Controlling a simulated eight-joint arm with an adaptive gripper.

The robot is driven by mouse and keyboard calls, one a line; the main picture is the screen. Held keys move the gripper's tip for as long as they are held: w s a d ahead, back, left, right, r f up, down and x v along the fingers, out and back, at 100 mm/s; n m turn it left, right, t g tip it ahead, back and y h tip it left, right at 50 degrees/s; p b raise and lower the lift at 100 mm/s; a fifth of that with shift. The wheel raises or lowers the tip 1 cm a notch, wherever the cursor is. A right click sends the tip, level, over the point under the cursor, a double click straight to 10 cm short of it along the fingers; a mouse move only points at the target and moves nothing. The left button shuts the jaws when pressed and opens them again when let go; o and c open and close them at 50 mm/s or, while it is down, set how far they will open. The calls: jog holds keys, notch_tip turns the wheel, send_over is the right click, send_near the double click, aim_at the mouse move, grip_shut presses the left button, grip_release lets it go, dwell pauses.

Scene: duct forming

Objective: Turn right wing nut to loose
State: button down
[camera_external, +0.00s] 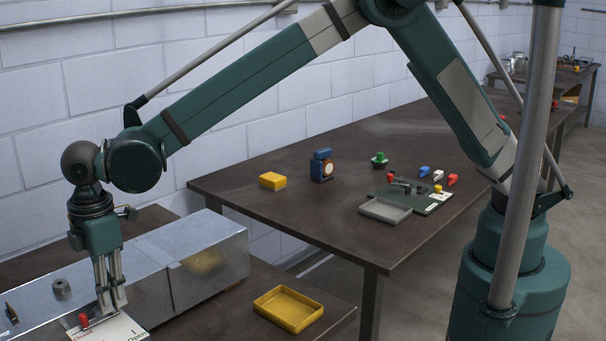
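My gripper (112,304) points down over the front edge of a long grey metal duct (205,248) at the lower left. Its fingers look close together, but the gap between them and anything in it are too small to make out. The fingertips are just above and to the right of a red handle (84,321) on a white plate (112,331), which is labelled "Closed" in red and "Open" in dark letters. I cannot clearly identify the right wing nut. A small grey round knob (61,287) and a dark pointed part (11,313) are on the duct to the left.
An empty yellow tray (289,309) lies on the near table, right of the duct. The farther brown table (290,215) holds a yellow block (272,181), a blue object (321,165), a green item (379,160) and a board with coloured parts (411,200). A white block wall stands behind.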

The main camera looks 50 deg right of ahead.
jog(key=c, duration=2.7)
grip_release()
jog(key=shift+r, duration=0.1)
jog(key=shift+r, duration=5.95)
